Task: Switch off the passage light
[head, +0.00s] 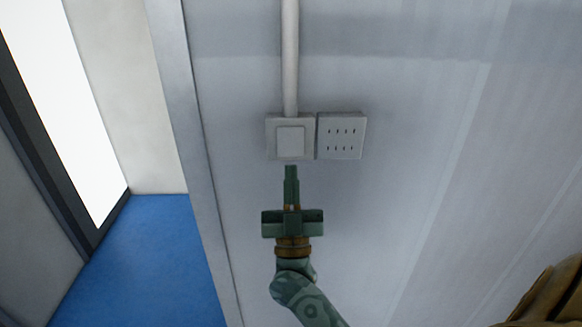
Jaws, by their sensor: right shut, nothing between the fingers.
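A white square light switch (290,141) with a single rocker is mounted on the grey wall, a little above the middle of the head view. My right gripper (291,168) is shut and empty. Its fingertips show just below the lower edge of the switch plate, pointing up toward it. I cannot tell whether they touch the plate or wall. My left gripper is out of view. The passage light itself cannot be made out.
A plate with several small slots (341,136) sits right beside the switch. A white conduit (290,60) runs up from the switch. At the left are a wall edge (190,130), an opening with blue floor (145,255), and a bright panel (75,90) in a dark frame.

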